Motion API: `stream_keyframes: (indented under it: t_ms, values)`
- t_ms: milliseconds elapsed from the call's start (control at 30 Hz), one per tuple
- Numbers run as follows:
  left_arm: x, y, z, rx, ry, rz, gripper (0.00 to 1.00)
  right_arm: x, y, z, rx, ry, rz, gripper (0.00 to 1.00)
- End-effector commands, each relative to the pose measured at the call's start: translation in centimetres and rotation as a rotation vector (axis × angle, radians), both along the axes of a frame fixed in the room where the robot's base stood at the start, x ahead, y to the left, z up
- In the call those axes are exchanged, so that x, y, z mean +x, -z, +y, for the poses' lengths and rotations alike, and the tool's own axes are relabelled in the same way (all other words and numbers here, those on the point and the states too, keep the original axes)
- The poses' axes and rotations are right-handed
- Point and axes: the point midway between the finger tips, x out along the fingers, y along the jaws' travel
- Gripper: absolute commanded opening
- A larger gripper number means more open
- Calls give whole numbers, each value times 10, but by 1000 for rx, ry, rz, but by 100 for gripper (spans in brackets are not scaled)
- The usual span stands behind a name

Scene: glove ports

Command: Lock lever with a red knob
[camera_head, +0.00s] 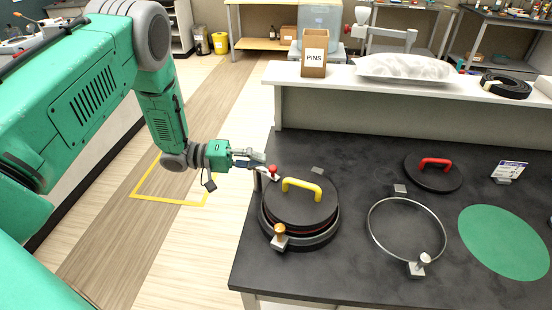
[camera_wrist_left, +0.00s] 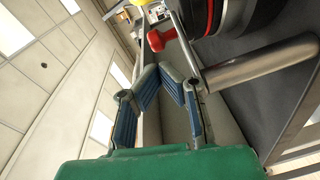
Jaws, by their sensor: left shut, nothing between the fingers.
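The lever's red knob (camera_head: 273,170) is at the back left rim of a round black port (camera_head: 288,238), whose black lid has a yellow handle (camera_head: 302,186). My left gripper (camera_head: 262,164) comes in from the left, shut and empty, with its fingertips close to the knob. In the left wrist view the red knob (camera_wrist_left: 160,39) is on a thin lever bar (camera_wrist_left: 187,45), just beyond the fingertips (camera_wrist_left: 158,74). Whether they touch the lever, I cannot tell. My right gripper is not in view.
An orange-knobbed clamp (camera_head: 280,236) is at the port's front. A metal ring (camera_head: 371,229), a black lid with a red handle (camera_head: 418,180) and a green disc (camera_head: 505,242) lie to the right. A raised white shelf (camera_head: 400,92) with a PINS box (camera_head: 315,55) runs behind.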

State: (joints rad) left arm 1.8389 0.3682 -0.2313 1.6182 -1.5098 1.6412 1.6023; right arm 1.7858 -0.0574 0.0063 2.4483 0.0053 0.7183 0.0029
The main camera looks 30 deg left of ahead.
Motion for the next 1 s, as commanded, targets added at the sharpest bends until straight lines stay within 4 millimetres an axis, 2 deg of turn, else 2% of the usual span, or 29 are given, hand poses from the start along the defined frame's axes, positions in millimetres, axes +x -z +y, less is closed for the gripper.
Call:
stream_keyframes:
  t_ms: [33,100,333,667,1000]
  values:
    - [-7,4,15,5,-9,7,0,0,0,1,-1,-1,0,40]
    - [-12,2,29,3,-8,4,0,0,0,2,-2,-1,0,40]
    - [-27,-4,59,1,-6,-5,0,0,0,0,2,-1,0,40]
    - [-31,-9,62,4,-2,-9,0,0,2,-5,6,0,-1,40]
    - [-31,-6,68,-3,-4,-10,0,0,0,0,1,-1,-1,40]
